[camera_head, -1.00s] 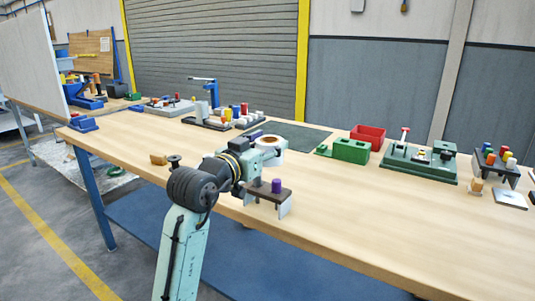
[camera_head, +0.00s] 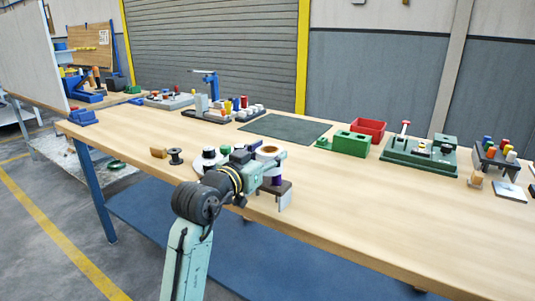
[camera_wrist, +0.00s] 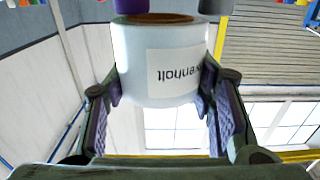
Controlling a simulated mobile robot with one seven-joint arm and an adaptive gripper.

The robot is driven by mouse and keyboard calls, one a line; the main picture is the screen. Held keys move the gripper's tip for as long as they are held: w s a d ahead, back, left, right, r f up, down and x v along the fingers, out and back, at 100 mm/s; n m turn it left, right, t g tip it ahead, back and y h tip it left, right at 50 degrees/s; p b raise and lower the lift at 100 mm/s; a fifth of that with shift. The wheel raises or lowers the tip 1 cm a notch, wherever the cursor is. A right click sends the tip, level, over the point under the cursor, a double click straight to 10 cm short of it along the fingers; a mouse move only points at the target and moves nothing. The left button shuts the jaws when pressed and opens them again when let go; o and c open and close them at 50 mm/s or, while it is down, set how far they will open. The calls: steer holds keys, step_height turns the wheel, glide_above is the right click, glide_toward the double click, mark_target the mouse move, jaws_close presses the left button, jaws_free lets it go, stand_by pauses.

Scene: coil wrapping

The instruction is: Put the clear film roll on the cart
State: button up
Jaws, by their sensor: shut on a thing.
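The clear film roll (camera_wrist: 160,75) is a pale, whitish cylinder with a brown core and a printed label. It sits between the two fingers of my gripper (camera_wrist: 165,90) in the wrist view, and they are shut on it. I cannot make out a cart for certain.
The wooden workbench (camera_head: 390,220) has clear room at the front right. A dark mat (camera_head: 283,128), a red bin (camera_head: 368,130) and a green fixture (camera_head: 420,156) lie behind.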

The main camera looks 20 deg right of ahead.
steer(key=o, duration=1.2)
steer(key=shift+r+p, duration=0.5)
steer(key=shift+r, duration=0.1)
steer(key=b+v, duration=0.3)
steer(key=v, duration=0.9)
